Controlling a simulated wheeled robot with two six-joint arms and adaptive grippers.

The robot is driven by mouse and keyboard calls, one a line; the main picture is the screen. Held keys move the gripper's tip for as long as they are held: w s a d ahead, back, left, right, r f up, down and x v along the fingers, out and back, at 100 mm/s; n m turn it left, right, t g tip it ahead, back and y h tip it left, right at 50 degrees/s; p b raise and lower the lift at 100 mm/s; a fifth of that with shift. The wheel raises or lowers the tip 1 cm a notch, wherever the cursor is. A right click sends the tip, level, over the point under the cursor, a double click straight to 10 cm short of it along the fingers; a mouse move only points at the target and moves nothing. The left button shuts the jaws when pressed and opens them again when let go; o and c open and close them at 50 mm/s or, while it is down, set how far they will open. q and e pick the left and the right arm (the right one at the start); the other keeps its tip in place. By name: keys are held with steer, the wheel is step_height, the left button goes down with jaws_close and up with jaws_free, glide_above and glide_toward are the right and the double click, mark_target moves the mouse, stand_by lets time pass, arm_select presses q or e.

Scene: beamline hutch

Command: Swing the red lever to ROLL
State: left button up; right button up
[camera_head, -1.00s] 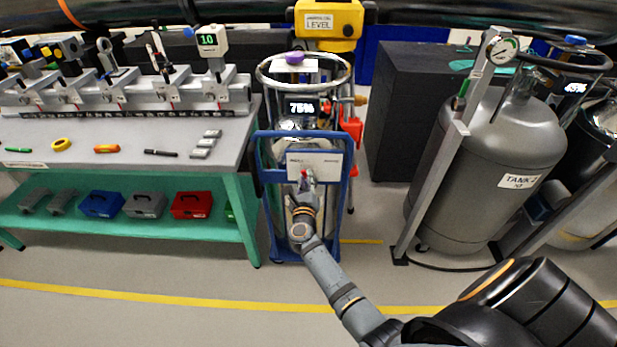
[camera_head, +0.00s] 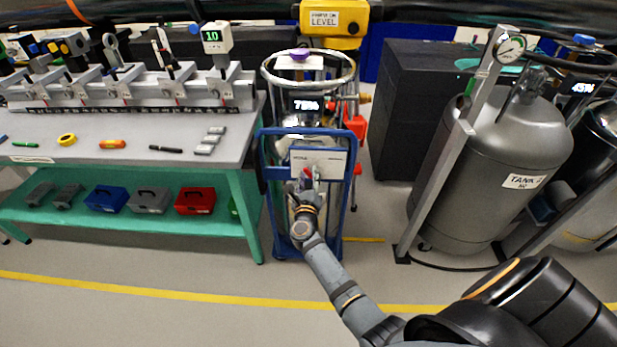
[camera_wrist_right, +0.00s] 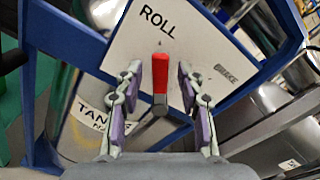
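The red lever (camera_wrist_right: 160,78) stands out from a white plate (camera_wrist_right: 125,45) on the blue cart frame. The plate reads ROLL at its upper left and BRAKE at its right. In the right wrist view the lever points up the picture, between the two words. My right gripper (camera_wrist_right: 160,82) is open, with one finger on each side of the lever and a gap on both sides. In the head view my right gripper (camera_head: 306,184) is in front of the white plate (camera_head: 318,162) and largely hides the lever. My left gripper is not in view.
The blue cart (camera_head: 349,200) carries a tank with a ring top. A workbench (camera_head: 180,150) with tools stands close on its left. A black cabinet (camera_head: 400,120) and a grey tank (camera_head: 500,150) stand to the right. Open floor lies in front.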

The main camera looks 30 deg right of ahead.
steer(key=shift+s+a, duration=0.25)
steer(key=shift+s, duration=0.1)
steer(key=v, duration=0.6)
steer(key=shift+s+a, duration=0.2)
steer(key=shift+s, duration=0.05)
